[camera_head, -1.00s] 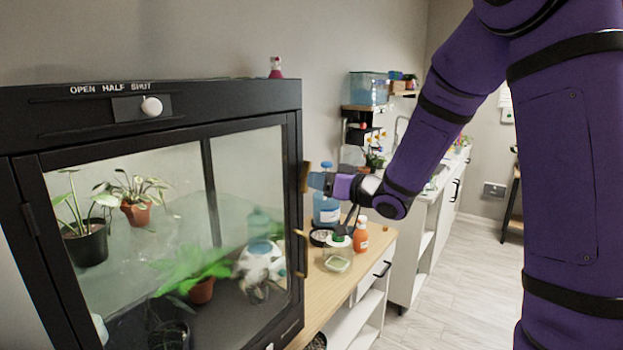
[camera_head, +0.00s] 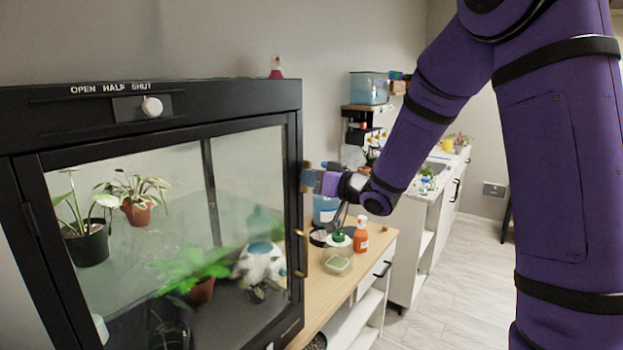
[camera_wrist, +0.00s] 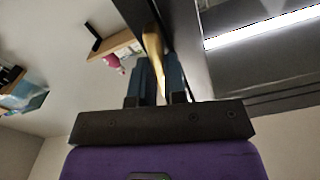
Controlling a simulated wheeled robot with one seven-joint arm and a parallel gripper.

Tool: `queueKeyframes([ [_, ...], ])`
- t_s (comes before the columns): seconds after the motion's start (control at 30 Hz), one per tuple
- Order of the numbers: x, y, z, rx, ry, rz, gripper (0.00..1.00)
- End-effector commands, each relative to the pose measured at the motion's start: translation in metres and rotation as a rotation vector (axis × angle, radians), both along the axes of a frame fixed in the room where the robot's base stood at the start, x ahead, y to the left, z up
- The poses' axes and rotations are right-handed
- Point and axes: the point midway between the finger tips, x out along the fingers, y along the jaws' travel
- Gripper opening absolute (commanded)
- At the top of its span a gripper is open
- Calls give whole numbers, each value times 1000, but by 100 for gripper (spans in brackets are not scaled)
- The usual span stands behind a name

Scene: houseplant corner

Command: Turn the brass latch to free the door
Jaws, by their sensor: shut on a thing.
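The brass latch (camera_head: 304,164) is on the right edge of the black-framed glass cabinet, at about mid-height of the door. My gripper (camera_head: 312,179) reaches it from the right, its blue fingers at the latch and partly covering it. In the wrist view the brass piece (camera_wrist: 153,45) stands between the two fingers (camera_wrist: 160,80), which are shut on it. The glass door (camera_head: 180,230) looks closed in its frame. A brass pull handle (camera_head: 301,254) sits lower on the same edge, clear of my gripper.
A white knob (camera_head: 152,106) is on the cabinet's top panel under the words OPEN HALF SHUT. A lidded jar (camera_head: 337,262), an orange bottle (camera_head: 361,236) and a blue container (camera_head: 325,209) stand on the wooden bench below my gripper. The floor at right is open.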

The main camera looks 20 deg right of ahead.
Motion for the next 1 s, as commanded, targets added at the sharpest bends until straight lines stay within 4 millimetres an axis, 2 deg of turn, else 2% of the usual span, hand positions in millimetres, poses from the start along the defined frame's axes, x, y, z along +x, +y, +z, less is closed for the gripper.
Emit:
queueKeyframes([
  [0.33, 0, 0, 0, -181, -130, -1, 0],
  [0.67, 0, 0, 0, -200, -144, -1, 0],
  [0.7, 0, 0, 0, -200, -144, -1, 15],
  [0.8, 0, 0, 0, -200, -144, -1, 38],
  [1.0, 0, 0, 0, -199, -143, 0, 38],
])
